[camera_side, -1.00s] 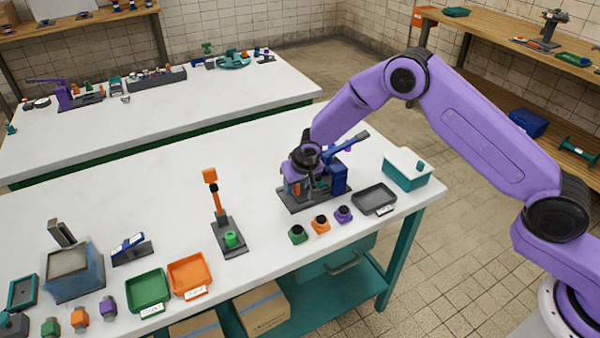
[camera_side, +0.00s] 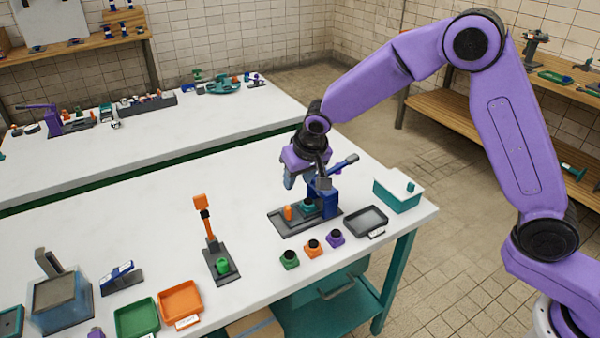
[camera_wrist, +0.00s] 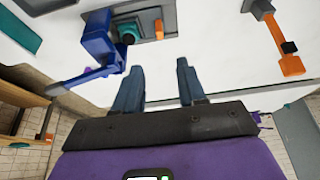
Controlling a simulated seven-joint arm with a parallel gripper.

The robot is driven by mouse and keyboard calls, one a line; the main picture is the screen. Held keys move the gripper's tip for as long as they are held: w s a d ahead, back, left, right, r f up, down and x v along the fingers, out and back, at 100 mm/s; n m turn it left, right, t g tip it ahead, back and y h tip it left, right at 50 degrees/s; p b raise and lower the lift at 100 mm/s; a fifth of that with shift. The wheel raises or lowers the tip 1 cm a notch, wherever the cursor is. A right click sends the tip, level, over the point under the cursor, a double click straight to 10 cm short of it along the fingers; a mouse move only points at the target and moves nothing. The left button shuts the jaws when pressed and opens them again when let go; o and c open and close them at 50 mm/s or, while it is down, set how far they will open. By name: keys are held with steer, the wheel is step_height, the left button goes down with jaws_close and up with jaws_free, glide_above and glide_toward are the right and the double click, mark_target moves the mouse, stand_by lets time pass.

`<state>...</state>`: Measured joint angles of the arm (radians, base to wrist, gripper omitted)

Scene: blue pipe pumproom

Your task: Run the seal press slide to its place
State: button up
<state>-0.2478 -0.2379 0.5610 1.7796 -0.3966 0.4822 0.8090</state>
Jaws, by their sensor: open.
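The seal press is a blue frame (camera_side: 328,202) with a blue lever (camera_side: 345,163) on a dark grey base plate (camera_side: 285,222). Low on the plate, beside the frame, is a teal round part (camera_side: 307,204), and an orange upright piece (camera_side: 287,212) stands to its left. Which of these is the slide, I cannot tell. In the wrist view the teal part (camera_wrist: 127,34) sits against the blue frame, with the orange piece (camera_wrist: 158,29) to its right. My gripper (camera_side: 299,182) is open and empty above the press; its two fingers (camera_wrist: 157,68) are apart, touching nothing visible.
Green (camera_side: 289,259), orange (camera_side: 313,248) and purple (camera_side: 335,237) black-topped pieces stand in front of the press. A grey tray (camera_side: 366,220) and a teal-white box (camera_side: 398,195) are at its right. An orange-armed stand (camera_side: 216,255) is left. Bare table lies behind it.

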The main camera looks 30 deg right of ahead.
steer(key=shift+v, duration=0.8)
glide_toward(288, 207)
steer(key=x, duration=0.8)
steer(key=shift+w+f, duration=0.2)
steer(key=shift+f, duration=0.1)
jaws_close()
